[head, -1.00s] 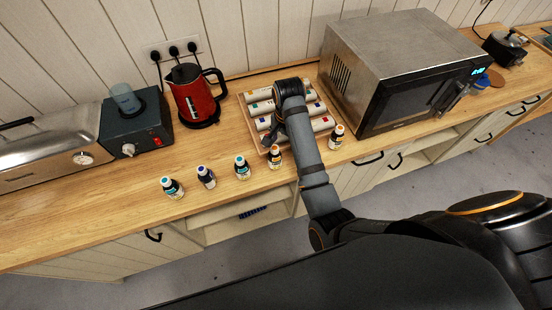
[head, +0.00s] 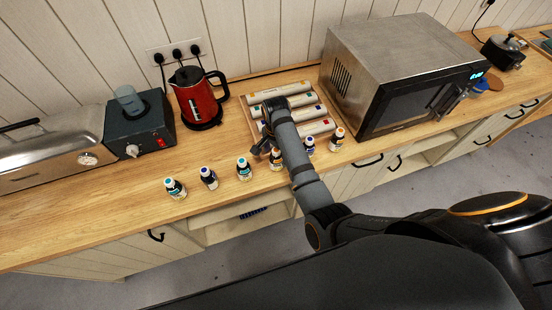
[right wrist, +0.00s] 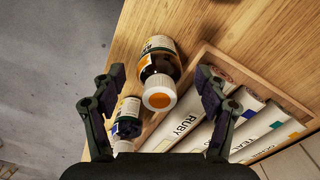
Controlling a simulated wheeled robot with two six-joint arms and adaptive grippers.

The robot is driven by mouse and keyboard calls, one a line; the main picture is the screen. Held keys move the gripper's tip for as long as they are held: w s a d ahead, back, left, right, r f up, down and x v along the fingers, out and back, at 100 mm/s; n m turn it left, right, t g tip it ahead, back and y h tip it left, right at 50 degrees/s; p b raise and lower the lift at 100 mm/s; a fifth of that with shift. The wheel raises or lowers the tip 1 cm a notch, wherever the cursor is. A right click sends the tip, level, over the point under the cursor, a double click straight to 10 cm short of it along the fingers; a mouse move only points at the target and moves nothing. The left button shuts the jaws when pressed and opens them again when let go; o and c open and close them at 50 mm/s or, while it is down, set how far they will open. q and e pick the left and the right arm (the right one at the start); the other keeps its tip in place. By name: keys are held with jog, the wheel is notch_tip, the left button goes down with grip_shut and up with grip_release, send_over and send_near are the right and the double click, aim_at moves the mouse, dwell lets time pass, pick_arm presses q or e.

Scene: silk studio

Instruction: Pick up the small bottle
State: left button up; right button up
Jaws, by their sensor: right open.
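Several small bottles with coloured caps stand in a row along the counter's front: a teal-capped one (head: 175,188), a blue-capped one (head: 208,178), another teal one (head: 244,169), an orange one (head: 276,161), a blue one (head: 309,146) and another orange one (head: 337,140). My right gripper (head: 262,147) is low beside the middle orange bottle, partly hidden by my arm. In the right wrist view my right gripper (right wrist: 160,78) is open, with an orange-labelled bottle (right wrist: 158,72) between its fingers, not gripped. A blue-labelled bottle (right wrist: 127,120) is near the left finger. My left gripper is not in view.
A wooden tray (right wrist: 290,101) of labelled rolls lies behind the bottles, close to the right finger. A red kettle (head: 197,98), a dark box-shaped device (head: 135,128) and a microwave (head: 400,75) stand farther back. The counter's front edge is close to the bottles.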

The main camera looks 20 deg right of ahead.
jog(key=shift+d+f, duration=0.1)
jog(key=shift+f, duration=1)
jog(key=c, duration=1.3)
jog(key=shift+w+r, duration=0.1)
jog(key=shift+r, duration=0.05)
